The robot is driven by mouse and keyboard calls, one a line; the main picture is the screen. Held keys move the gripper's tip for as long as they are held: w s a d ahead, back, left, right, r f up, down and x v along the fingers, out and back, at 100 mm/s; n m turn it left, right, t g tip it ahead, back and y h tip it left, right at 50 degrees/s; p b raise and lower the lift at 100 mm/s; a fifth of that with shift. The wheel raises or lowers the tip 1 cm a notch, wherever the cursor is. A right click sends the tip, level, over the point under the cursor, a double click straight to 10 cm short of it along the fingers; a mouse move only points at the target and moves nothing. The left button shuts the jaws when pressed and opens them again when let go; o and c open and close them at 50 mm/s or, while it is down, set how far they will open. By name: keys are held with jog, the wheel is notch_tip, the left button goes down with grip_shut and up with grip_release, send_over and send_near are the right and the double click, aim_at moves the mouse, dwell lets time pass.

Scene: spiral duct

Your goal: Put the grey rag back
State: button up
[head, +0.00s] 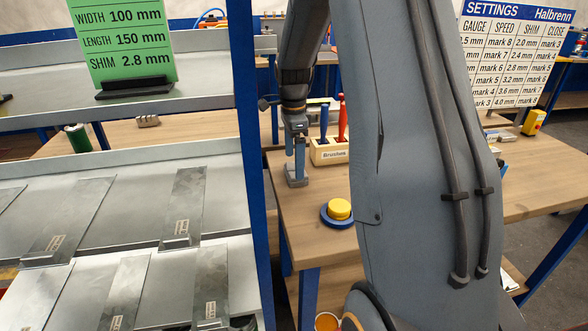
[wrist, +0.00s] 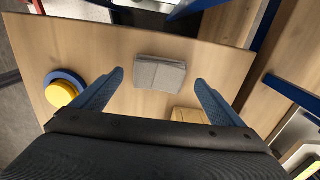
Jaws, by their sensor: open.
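The grey rag (wrist: 160,74) lies folded on the wooden bench top, in the upper middle of the wrist view. My gripper (wrist: 159,80) is open, its two blue fingers apart, with the rag seen beyond and between the fingertips. Nothing is held. In the head view my gripper (head: 295,160) points down over the left end of the bench, with the grey rag (head: 297,182) just under it. Whether the fingers touch the rag cannot be told.
A wooden block labelled Brushes (head: 328,152) with a blue and a red brush stands close to the right of my gripper. A yellow button on a blue base (head: 339,210) sits nearer the bench front. Shelves with sheet metal (head: 184,205) and a blue post (head: 251,150) stand left.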

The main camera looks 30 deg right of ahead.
notch_tip(320, 180, up, 8)
jog(key=b, duration=0.1)
jog(key=shift+r+b, duration=0.2)
jog(key=shift+b, duration=0.15)
dwell(0.3)
